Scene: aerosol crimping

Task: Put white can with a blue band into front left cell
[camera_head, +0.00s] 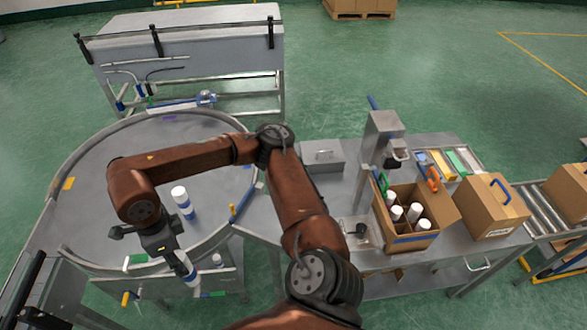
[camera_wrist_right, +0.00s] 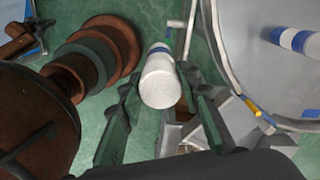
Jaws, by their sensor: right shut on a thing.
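My right gripper (camera_head: 176,254) reaches over the near edge of the round table at the left. It is shut on a white can with a blue band (camera_head: 187,268). In the right wrist view the can (camera_wrist_right: 160,84) sits between the two dark fingers of the gripper (camera_wrist_right: 162,92), its white end towards the camera and the blue band at the far end. An open cardboard box (camera_head: 439,205) stands on the workbench at the right, with several white cans in its cells. The front left cell is hard to make out. My left gripper is not in view.
Another white can with a blue band (camera_head: 183,200) stands on the round table (camera_head: 95,185). A press-like machine (camera_head: 383,130) rises beside the open box. A closed box with a blue handle (camera_head: 490,207) stands to its right. A grey metal box (camera_head: 322,156) sits on the bench.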

